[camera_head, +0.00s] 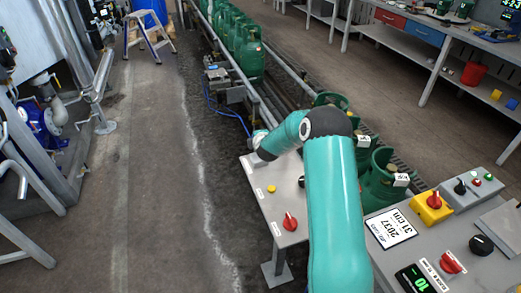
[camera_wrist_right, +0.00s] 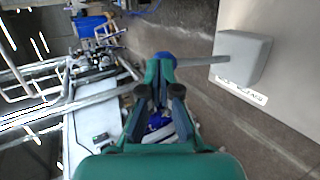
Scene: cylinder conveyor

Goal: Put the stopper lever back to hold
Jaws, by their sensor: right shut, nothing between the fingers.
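The stopper lever shows in the right wrist view as a thin grey rod (camera_wrist_right: 198,63) reaching out from a grey box (camera_wrist_right: 242,58), with a blue knob (camera_wrist_right: 165,56) at its end. My right gripper (camera_wrist_right: 162,66) is shut and empty, with its fingertips at the knob. I cannot tell whether they touch it. A label (camera_wrist_right: 241,91) beside the box is too blurred to read. In the head view my right arm hides the gripper and the lever. My left gripper is in neither view.
In the head view, green cylinders (camera_head: 249,55) stand in a line on the conveyor behind my arm. A grey panel with a red knob (camera_head: 290,221) lies left of my arm. A console with a red switch (camera_head: 434,200) is at the right. The floor (camera_head: 155,185) at left is clear.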

